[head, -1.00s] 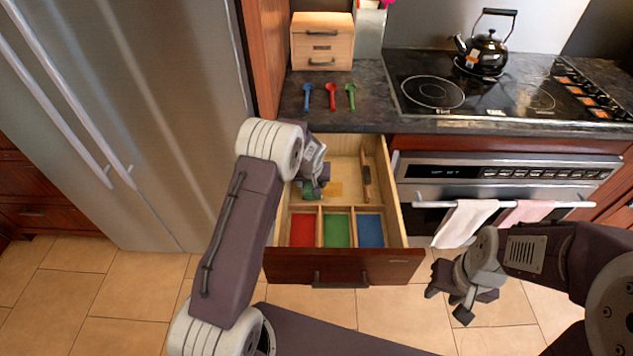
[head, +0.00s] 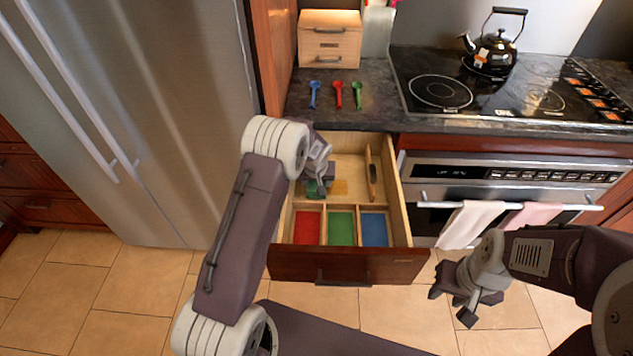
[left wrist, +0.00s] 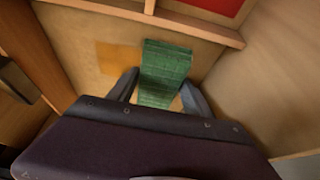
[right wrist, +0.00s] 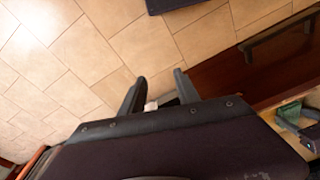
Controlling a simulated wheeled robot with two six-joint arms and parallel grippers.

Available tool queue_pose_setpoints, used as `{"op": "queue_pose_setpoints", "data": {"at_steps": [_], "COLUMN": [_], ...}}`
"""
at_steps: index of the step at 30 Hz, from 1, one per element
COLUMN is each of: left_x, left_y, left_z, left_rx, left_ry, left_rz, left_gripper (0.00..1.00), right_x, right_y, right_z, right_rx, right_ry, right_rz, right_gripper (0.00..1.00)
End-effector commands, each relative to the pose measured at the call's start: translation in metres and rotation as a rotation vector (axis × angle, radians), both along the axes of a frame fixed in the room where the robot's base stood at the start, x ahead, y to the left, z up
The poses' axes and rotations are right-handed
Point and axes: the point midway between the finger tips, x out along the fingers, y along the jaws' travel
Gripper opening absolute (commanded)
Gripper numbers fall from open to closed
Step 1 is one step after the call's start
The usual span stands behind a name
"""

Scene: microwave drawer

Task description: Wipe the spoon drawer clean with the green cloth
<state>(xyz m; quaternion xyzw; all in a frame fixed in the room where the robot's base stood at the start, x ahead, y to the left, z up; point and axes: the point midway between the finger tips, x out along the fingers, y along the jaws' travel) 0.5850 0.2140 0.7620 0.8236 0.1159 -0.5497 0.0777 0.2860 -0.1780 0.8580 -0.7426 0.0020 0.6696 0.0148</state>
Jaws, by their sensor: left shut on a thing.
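The spoon drawer (head: 345,267) is pulled out below the counter. Its front has red, green and blue compartments; its back part is bare wood. A yellow-orange stain (head: 340,187) lies on that back floor, and it also shows in the left wrist view (left wrist: 118,58). My left gripper (head: 319,186) is down inside the drawer, shut on the green cloth (left wrist: 165,62). The cloth lies at the floor beside the stain, close to its edge; the arm partly hides it in the head view. My right gripper (head: 466,300) is open and empty, outside the drawer at right.
Blue (head: 314,94), red (head: 338,94) and green (head: 357,94) spoons lie on the counter (head: 300,118) behind the drawer. The oven (head: 520,172) with hanging towels (head: 467,224) is at right, the fridge (head: 150,120) at left.

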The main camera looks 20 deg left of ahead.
Motion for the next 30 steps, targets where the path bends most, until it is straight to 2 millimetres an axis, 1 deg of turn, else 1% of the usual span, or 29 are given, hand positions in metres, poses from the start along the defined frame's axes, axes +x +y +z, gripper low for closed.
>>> {"op": "queue_pose_setpoints", "data": {"at_steps": [13,16,20,25,30], "left_x": [0.000,0.000,0.002,0.006,0.006], "left_y": [0.000,-0.001,-0.007,-0.020,-0.022], "left_z": [-0.008,-0.007,-0.007,-0.006,-0.005], "left_rx": [0.000,0.000,0.000,0.000,0.000], "left_ry": [0.000,0.000,-0.001,-0.001,0.000], "left_rz": [0.000,0.000,-0.001,-0.002,0.000], "left_gripper": [0.26,0.26,0.26,0.26,0.26], "right_x": [0.000,0.000,0.000,0.000,0.000], "right_y": [0.000,0.000,0.000,0.000,0.000], "right_z": [-0.007,-0.007,-0.010,-0.015,-0.015], "right_rx": [0.000,0.000,0.000,0.000,0.000], "right_ry": [0.000,0.000,0.000,0.000,0.000], "right_rz": [0.000,0.000,0.000,0.000,0.000], "right_gripper": [0.38,0.38,0.38,0.38,0.38]}}
